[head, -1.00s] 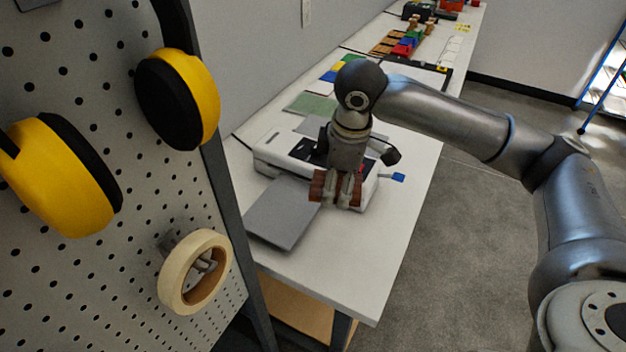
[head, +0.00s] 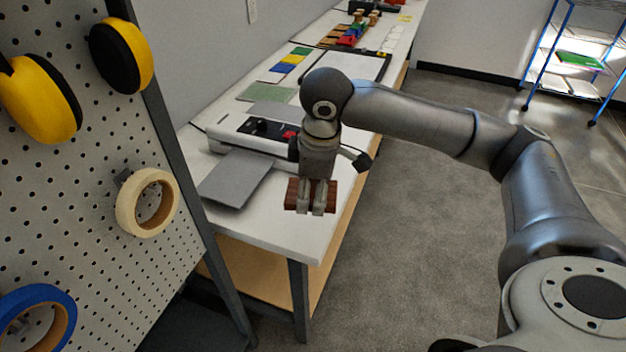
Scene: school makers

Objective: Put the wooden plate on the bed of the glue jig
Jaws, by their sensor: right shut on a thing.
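My right gripper (head: 317,208) is shut on the wooden plate (head: 293,196), a small reddish-brown piece that shows on both sides of the fingers. The gripper points down and holds the plate in front of the white machine, over the right part of the near table in this view. The fingers hide the plate's middle. I cannot make out the glue jig or its bed for certain. My left gripper is not in view.
The white machine (head: 226,127) with a grey tray (head: 236,178) stands on the long white table (head: 276,226). Colored pieces (head: 290,62) and wooden blocks lie further back. A pegboard (head: 95,180) with earmuffs and tape rolls stands left. Floor is clear right of the table.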

